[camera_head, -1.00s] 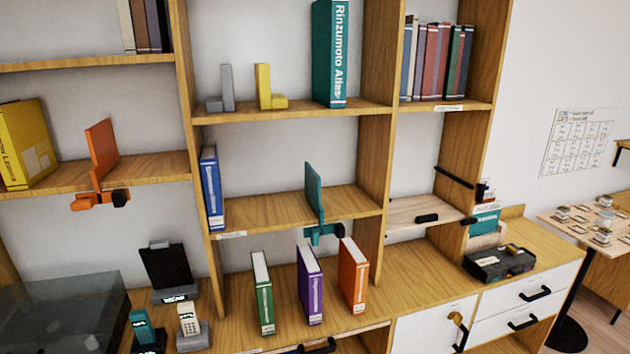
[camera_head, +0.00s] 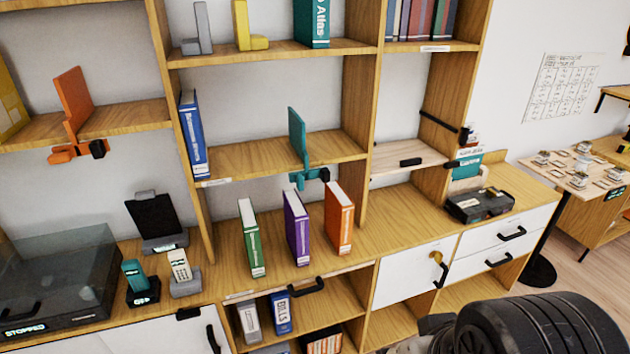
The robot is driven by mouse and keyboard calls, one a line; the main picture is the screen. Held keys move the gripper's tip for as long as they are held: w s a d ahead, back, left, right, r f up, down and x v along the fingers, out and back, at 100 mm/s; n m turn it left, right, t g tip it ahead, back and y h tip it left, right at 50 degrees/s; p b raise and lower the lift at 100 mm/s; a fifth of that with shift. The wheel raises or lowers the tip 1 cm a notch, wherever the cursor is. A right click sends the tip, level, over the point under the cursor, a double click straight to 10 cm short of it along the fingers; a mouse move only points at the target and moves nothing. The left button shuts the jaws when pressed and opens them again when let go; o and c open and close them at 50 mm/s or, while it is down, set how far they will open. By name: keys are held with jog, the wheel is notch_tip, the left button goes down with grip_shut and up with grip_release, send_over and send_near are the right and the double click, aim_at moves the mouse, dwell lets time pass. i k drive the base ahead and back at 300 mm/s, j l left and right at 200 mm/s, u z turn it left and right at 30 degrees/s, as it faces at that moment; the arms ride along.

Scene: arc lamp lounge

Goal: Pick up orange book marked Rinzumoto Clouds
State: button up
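An orange book (camera_head: 339,219) with a white label low on its spine stands upright on the wooden counter of the shelf unit, the rightmost of three books. Its spine lettering is too small to read. A purple book (camera_head: 297,228) stands just left of it, and a green book (camera_head: 250,238) stands left of that, with gaps between them. A dark rounded part of my arm (camera_head: 540,325) shows at the lower right. My gripper's fingers are not visible, and the arm part is apart from the orange book.
A teal bookend (camera_head: 299,150) with a black clamp hangs at the shelf edge above the books. A black case (camera_head: 480,205) sits on the counter at right. Phones (camera_head: 181,272) and a turntable (camera_head: 60,290) stand at left. Counter right of the orange book is clear.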

aim_at(339, 207)
jog(key=i+j+z, duration=0.35)
jog(key=i+j, duration=0.2)
jog(key=i+j+z, duration=0.3)
jog(key=i+j, duration=0.4)
